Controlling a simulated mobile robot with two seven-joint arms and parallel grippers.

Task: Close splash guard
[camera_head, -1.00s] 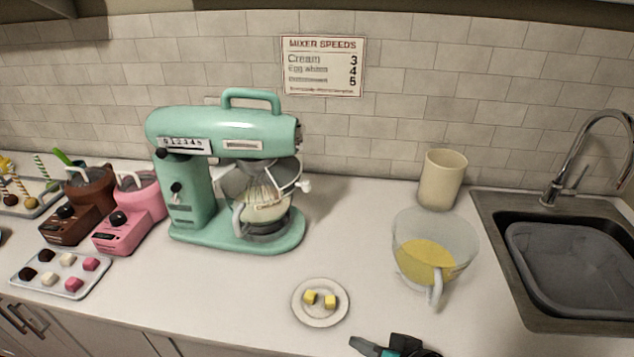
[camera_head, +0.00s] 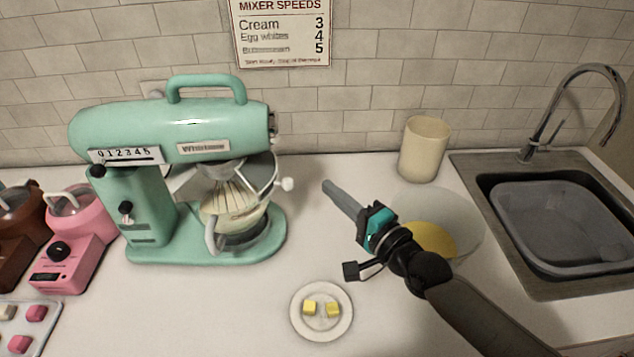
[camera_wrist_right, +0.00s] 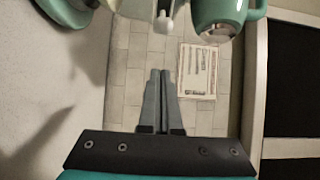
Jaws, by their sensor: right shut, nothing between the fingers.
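The mint stand mixer (camera_head: 185,125) stands on the counter at the left. Its grey see-through splash guard (camera_head: 262,171) hangs under the mixer head around the whisk (camera_head: 228,193), above the bowl (camera_head: 235,232). A white knob (camera_head: 287,184) sticks out on the guard's right side; it also shows at the top of the right wrist view (camera_wrist_right: 163,24). My right gripper (camera_head: 328,184) is shut and empty, just right of the knob and apart from it. Its closed fingers (camera_wrist_right: 160,75) point toward the knob in the wrist view. My left gripper is not in view.
A clear bowl (camera_head: 470,218) of yellow batter stands behind my right arm. A plate (camera_head: 299,329) with yellow cubes lies in front. A beige canister (camera_head: 424,150) and sink (camera_head: 470,165) are at right. Counter between mixer and gripper is clear.

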